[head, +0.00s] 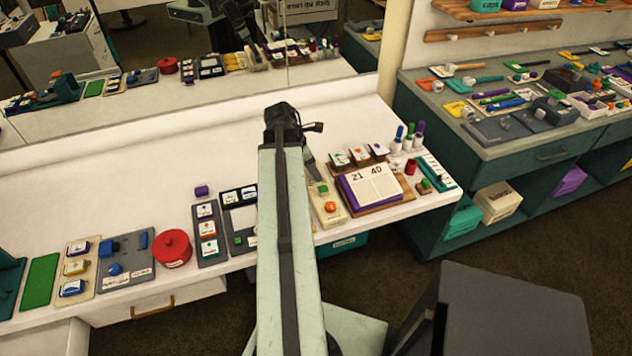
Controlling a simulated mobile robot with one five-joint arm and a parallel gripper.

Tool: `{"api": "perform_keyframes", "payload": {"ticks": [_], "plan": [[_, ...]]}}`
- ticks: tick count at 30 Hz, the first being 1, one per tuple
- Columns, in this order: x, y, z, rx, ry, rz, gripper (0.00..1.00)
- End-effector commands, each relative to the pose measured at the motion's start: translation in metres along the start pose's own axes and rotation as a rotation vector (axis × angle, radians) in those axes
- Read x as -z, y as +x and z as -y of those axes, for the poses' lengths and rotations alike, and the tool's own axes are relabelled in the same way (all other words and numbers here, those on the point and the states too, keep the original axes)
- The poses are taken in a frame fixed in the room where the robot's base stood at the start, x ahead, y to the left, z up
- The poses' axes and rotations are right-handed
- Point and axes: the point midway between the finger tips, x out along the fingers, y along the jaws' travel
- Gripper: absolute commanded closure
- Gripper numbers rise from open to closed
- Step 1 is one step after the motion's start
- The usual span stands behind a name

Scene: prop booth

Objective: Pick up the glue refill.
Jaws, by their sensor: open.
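I cannot make out for sure which item is the glue refill. Several small white bottles with blue, green and purple caps (408,143) stand at the right end of the white counter (130,185). My arm reaches forward over the counter, and my gripper (291,124), dark at the arm's far end, is above it, left of the bottles. No item shows in it. Its fingertips are not clear from here, and the arm hides part of the counter below.
A purple-edged calendar (370,187) and a beige board (327,208) lie right of my arm. A red round pot (173,248) and trays of small items lie left. A mirror (210,80) backs the counter. A teal bench (480,140) stands right.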

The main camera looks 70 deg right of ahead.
Motion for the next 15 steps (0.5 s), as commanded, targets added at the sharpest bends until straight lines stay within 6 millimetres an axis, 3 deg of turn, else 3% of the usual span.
{"api": "perform_keyframes", "payload": {"ticks": [1, 7, 12, 15], "plan": [[0.0014, 0.0074, -0.0002, 0.000, 0.000, 0.000, 0.55], [-0.0005, 0.0037, -0.0001, 0.000, 0.000, 0.000, 0.57], [-0.0006, 0.0037, -0.0001, 0.000, 0.000, 0.000, 1.00], [-0.0007, 0.0037, -0.0001, 0.000, 0.000, 0.000, 1.00]]}}
